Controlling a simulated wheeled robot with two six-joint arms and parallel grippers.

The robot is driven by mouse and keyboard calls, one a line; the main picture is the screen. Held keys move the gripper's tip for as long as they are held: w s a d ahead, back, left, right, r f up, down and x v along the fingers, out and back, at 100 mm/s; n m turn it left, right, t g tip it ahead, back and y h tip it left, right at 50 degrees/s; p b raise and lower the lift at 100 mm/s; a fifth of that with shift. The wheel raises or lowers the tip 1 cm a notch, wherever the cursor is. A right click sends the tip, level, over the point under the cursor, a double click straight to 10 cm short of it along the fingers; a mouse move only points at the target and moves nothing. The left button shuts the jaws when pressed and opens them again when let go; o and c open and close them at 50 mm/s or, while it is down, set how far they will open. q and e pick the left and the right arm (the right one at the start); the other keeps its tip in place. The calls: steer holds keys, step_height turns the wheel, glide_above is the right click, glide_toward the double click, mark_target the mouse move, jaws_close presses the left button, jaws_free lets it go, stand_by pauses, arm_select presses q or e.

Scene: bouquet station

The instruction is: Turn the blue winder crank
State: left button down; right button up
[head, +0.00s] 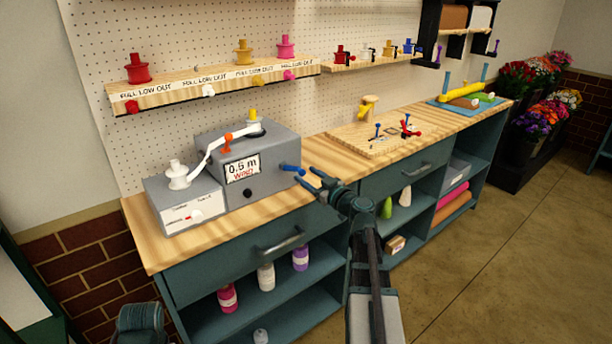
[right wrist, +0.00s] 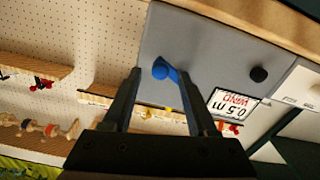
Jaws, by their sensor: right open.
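The blue winder crank (head: 292,168) sticks out from the right side of the grey winder box (head: 262,155). The box's display (head: 242,168) reads 0.5 m and WIND. My right gripper (head: 311,180) is open just right of the crank in the head view. In the right wrist view, the blue crank (right wrist: 164,70) shows between the open fingers of the gripper (right wrist: 160,78), near their tips. I cannot tell whether a finger touches it. A white ribbon (head: 213,150) runs from a spool (head: 178,175) past an orange clip to the box top.
The wooden worktop (head: 325,158) is clear right of the box up to a wooden board (head: 372,143) with small blue and red fittings. A shelf of spools (head: 215,82) hangs above the box. A drawer handle (head: 280,241) sticks out below the worktop.

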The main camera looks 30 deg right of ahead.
steer(key=shift+w, duration=0.7)
jaws_close()
